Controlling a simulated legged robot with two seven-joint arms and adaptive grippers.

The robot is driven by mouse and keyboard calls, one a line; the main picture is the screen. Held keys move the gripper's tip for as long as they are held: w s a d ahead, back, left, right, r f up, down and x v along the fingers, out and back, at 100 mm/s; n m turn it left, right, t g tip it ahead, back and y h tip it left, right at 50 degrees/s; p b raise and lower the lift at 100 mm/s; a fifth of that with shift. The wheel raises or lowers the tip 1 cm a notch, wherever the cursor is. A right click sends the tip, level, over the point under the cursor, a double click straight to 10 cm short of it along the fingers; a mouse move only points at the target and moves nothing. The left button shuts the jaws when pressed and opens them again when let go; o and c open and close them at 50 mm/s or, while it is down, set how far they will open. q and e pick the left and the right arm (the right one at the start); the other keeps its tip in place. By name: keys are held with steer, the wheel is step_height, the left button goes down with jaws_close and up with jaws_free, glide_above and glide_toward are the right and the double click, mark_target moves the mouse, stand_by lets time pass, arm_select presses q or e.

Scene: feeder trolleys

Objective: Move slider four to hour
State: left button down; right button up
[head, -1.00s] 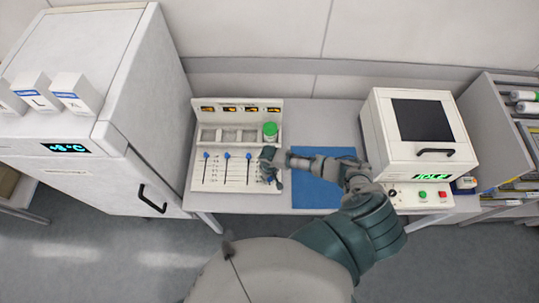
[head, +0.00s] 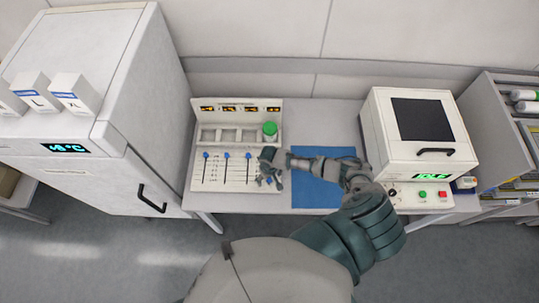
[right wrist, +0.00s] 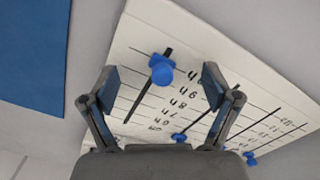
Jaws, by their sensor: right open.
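The slider panel (head: 222,187) is a pale board on the table with several vertical slots and blue knobs. Three knobs show in a level row near the top of their slots, at the left (head: 206,155), second (head: 227,155) and third (head: 249,155). My right gripper (head: 271,182) hangs over the right-hand slot and hides the fourth knob in the head view. In the right wrist view the fourth slider's blue knob (right wrist: 161,70) sits between the open, spread fingers (right wrist: 159,86), apart from both. Its scale has hour labels, hard to read. My left gripper is not in view.
A blue mat (head: 314,192) lies right of the panel. A white machine (head: 420,145) stands farther right, and a white cabinet (head: 75,75) at left.

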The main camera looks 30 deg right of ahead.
steer(key=shift+r, duration=2.9)
